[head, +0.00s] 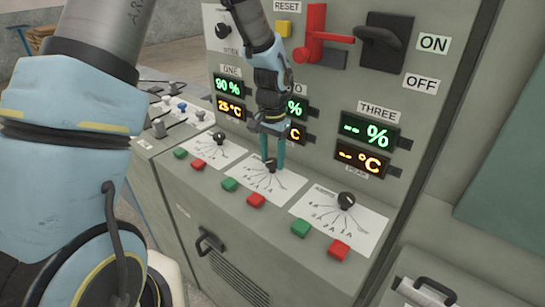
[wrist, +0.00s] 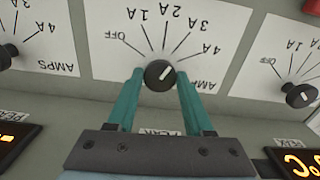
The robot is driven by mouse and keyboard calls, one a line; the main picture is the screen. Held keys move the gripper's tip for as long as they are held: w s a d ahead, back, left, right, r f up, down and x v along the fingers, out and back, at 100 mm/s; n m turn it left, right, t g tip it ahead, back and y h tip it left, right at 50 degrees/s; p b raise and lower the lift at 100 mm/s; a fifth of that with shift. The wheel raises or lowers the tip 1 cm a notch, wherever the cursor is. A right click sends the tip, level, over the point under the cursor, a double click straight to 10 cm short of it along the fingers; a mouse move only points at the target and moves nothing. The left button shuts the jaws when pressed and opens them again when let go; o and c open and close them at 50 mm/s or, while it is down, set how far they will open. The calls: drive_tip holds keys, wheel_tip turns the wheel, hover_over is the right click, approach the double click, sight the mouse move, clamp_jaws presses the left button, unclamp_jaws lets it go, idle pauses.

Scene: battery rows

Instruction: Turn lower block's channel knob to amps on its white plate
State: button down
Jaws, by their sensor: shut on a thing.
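The middle black channel knob (head: 271,167) sits on its white plate (head: 250,187) below the displays. In the wrist view this knob (wrist: 160,75) shows a white mark pointing to the upper right; the exact setting is hard to read. Its plate (wrist: 105,50) carries upside-down labels OFF, 1A, 2A, 3A and 4A, with AMPS at the lower right. My gripper (head: 273,161) reaches down from above and is shut on the middle knob. In the wrist view its two teal fingers (wrist: 160,84) stand on either side of the knob.
Similar knobs stand on plates to the left (head: 219,137) and right (head: 346,200). Green (head: 301,228) and red (head: 256,200) buttons line the front edge. Percent and temperature displays (head: 367,131), a red lever (head: 318,37) and a black handle (head: 380,45) are on the panel above.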

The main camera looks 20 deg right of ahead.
sight(273, 161)
drive_tip(key=shift+w+m, duration=0.1)
drive_tip(key=shift+m, duration=0.2)
drive_tip(key=shift+c, duration=1.4)
unclamp_jaws()
wheel_tip(273, 161, up, 11)
drive_tip(key=b, duration=0.2)
drive_tip(key=s+a+f+n, duration=0.1)
drive_tip(key=a+n, duration=0.4)
drive_tip(key=a, duration=1)
drive_tip(key=s+a+f+n+t, duration=0.1)
drive_tip(key=a+n, duration=0.5)
drive_tip(key=a, duration=0.9)
drive_tip(key=shift+s+a+f+t, duration=0.3)
drive_tip(key=shift+s+f, duration=0.3)
drive_tip(key=shift+s, duration=0.65)
